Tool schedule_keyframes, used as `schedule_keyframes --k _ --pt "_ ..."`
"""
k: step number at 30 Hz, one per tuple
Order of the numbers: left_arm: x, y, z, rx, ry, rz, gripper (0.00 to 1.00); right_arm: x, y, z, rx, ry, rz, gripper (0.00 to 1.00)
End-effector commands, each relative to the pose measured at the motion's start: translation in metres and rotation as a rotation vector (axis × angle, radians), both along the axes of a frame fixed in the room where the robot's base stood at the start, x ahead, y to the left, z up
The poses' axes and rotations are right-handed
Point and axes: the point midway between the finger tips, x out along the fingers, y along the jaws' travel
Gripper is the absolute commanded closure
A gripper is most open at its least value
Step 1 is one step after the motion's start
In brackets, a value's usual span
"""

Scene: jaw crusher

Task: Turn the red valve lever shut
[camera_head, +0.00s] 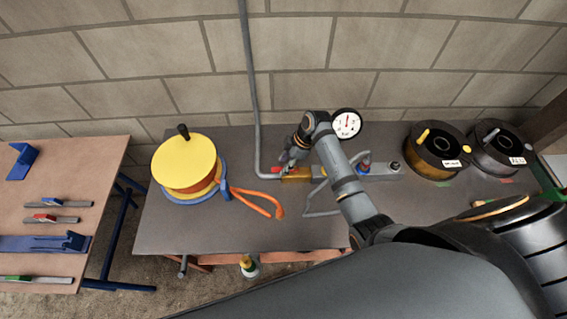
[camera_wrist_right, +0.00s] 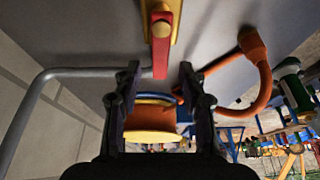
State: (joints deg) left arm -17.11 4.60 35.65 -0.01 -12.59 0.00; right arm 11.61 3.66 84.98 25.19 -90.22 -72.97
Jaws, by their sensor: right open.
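The red valve lever (camera_wrist_right: 161,50) hangs down from the top of the right wrist view, its free end level with my fingertips and between them. It is mounted on a brass-yellow valve body (camera_wrist_right: 176,22). In the head view a small red end of the lever (camera_head: 275,170) shows left of the brass valve (camera_head: 297,174), on the dark bench; my gripper hides part of it. My right gripper (camera_wrist_right: 158,73) is open, one finger on each side of the lever's end with gaps. In the head view this gripper (camera_head: 290,160) is over the valve's left side. My left gripper is not in view.
A grey pipe (camera_head: 256,110) runs down the wall to the valve. A pressure gauge (camera_head: 346,123) stands behind my arm. A yellow reel (camera_head: 184,160) with an orange hose (camera_head: 258,195) is at left, black spools (camera_head: 437,150) at right. The bench's front left (camera_head: 190,230) is clear.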

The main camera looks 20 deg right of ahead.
Motion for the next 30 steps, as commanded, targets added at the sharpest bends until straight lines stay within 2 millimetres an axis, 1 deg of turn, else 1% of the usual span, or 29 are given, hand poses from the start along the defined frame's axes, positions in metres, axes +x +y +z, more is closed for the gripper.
schedule_keyframes --k 4,12,14,21,22,30 --pt "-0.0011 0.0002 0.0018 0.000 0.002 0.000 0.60 0.0012 0.0053 -0.0114 0.001 0.001 0.000 0.58" --pt "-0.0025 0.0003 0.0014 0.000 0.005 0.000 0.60 0.0017 0.0057 -0.0138 0.001 -0.002 0.001 0.58" --pt "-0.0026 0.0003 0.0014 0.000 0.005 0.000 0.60 0.0017 0.0056 -0.0137 0.000 -0.001 0.001 0.65" --pt "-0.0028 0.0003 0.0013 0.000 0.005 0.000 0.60 0.0017 0.0055 -0.0136 0.000 -0.001 0.000 0.98" --pt "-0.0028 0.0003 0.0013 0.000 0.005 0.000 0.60 0.0017 0.0055 -0.0136 0.000 -0.001 0.000 1.00" --pt "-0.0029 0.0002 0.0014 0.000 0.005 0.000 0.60 0.0016 0.0054 -0.0134 0.000 -0.001 0.000 1.00"
